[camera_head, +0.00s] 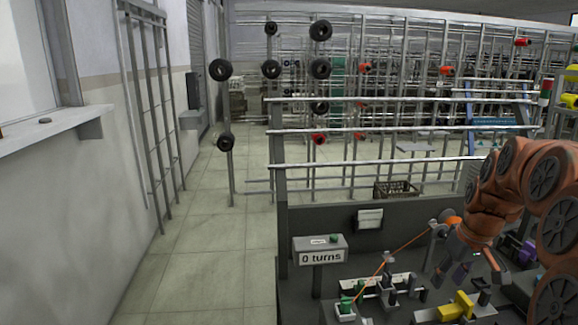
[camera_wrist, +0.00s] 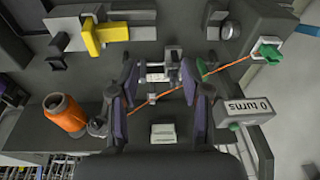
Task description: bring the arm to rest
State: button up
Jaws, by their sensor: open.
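My orange arm reaches in from the right in the head view. My gripper (camera_head: 456,268) points down over the winding bench (camera_head: 300,290). In the wrist view my gripper (camera_wrist: 160,80) is open, its two dark fingers apart, with nothing held between them. A small grey and white winding fixture (camera_wrist: 158,72) shows beyond the fingertips; I cannot tell the height gap. An orange thread (camera_wrist: 228,70) runs below the fingers from near the orange cone (camera_wrist: 64,114) to a green-topped clamp (camera_wrist: 268,52). In the head view the thread (camera_head: 400,249) slants down to the clamp (camera_head: 345,305).
A counter box (camera_head: 320,250) reading "0 turns" stands at the bench's left. A yellow part (camera_head: 458,307) lies at the front, near the gripper. A metal rail fence (camera_head: 370,163) stands behind the bench. The tiled floor (camera_head: 195,260) at left is clear.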

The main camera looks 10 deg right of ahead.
jog(key=s+a+g, duration=0.1)
jog(key=s+a, duration=0.5)
jog(key=a, duration=0.3)
jog(key=s+a+g, duration=0.1)
jog(key=s+a, duration=0.4)
jog(key=a, duration=0.5)
jog(key=s+a+f+g+p, duration=0.1)
jog(key=s+a+f, duration=0.1)
jog(key=s, duration=0.5)
jog(key=s+a+f, duration=0.2)
jog(key=s+a, duration=0.1)
jog(key=s, duration=0.5)
jog(key=shift+s+a+g+h+p, duration=0.2)
jog(key=shift+a+g+h+p, duration=0.05)
jog(key=shift+g+h+p, duration=0.15)
jog(key=shift+c, duration=0.5)
